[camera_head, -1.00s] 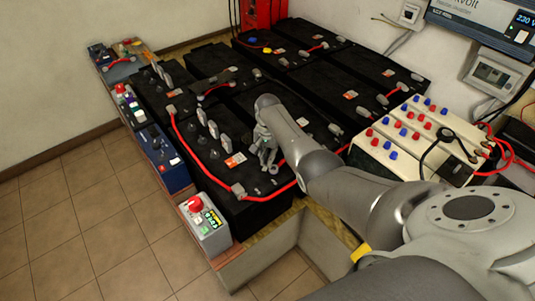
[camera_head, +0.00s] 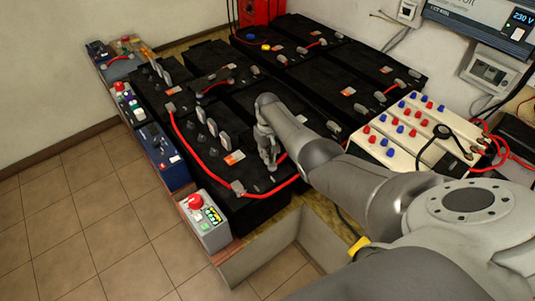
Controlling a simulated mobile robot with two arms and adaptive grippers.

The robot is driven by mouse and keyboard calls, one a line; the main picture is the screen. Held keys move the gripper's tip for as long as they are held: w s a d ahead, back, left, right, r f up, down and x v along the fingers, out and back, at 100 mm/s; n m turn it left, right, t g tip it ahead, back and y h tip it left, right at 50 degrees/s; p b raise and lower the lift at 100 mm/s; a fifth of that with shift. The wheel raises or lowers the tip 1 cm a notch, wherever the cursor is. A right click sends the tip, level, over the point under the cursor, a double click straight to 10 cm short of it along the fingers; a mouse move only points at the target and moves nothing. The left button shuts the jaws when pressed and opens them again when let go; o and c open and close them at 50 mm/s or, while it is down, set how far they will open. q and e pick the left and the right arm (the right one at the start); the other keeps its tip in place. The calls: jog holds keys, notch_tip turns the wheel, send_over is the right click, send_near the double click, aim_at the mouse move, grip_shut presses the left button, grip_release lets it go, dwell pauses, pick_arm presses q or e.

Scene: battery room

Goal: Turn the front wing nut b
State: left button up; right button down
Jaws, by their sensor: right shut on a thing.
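My right arm reaches in from the right over the front black battery (camera_head: 255,208). My right gripper (camera_head: 271,166) points down at the top of this battery, near its front right part. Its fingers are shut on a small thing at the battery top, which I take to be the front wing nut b. The nut itself is hidden by the fingers, so its angle cannot be told. A red cable (camera_head: 196,152) runs along the battery to a grey terminal clamp (camera_head: 238,187) left of the gripper. My left gripper is not in view.
Several grey upright caps (camera_head: 212,128) stand left of the gripper. A grey box with a red knob (camera_head: 205,220) and a blue unit (camera_head: 163,157) line the left edge. A cream box with red and blue terminals (camera_head: 408,128) stands right, close to my arm.

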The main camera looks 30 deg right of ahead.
jog(key=shift+n, duration=0.9)
jog(key=c, duration=1.5)
grip_release()
notch_tip(320, 180, up, 12)
